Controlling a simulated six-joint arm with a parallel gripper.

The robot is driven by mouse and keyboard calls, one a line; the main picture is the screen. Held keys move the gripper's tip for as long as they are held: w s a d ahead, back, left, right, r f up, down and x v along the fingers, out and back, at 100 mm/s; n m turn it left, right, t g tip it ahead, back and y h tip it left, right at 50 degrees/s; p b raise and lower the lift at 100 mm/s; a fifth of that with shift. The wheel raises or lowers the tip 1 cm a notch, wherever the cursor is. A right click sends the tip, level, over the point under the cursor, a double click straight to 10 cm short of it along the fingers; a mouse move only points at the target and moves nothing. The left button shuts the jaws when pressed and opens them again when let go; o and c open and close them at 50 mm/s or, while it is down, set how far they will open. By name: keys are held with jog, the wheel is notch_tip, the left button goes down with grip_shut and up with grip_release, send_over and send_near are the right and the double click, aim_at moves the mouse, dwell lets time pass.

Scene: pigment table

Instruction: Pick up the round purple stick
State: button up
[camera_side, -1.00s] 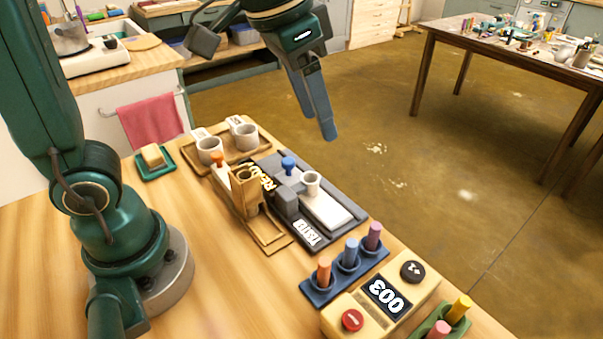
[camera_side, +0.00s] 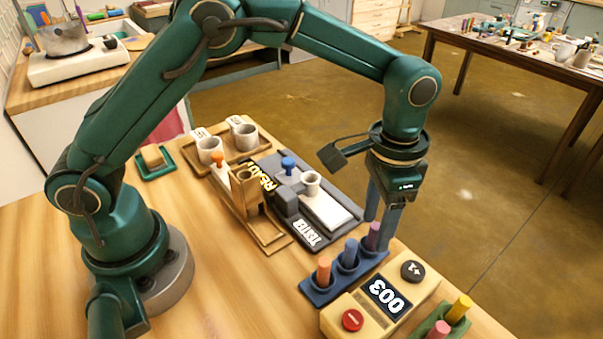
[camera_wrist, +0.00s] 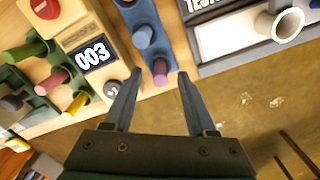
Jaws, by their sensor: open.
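The round purple stick (camera_side: 373,236) stands upright at the right end of a blue holder (camera_side: 319,294), in a row with a blue stick (camera_side: 349,252) and an orange stick (camera_side: 323,270). My gripper (camera_side: 379,234) points down over that end of the holder, its fingers open around or just above the purple stick. In the wrist view, the purple stick (camera_wrist: 160,71) shows between the two open fingertips of my gripper (camera_wrist: 158,74), with a gap on each side. I cannot tell the exact height of the fingertips against its top.
A cream counter box (camera_side: 345,317) with a red button and black knob stands close in front. A green holder (camera_side: 425,327) with pink and yellow sticks is at the front right. A dark grey station (camera_side: 346,225) with a white cup (camera_side: 311,182) lies behind. The table edge is near.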

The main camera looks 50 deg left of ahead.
jog(key=shift+f, duration=0.85)
grip_shut()
jog(key=shift+r, duration=0.2)
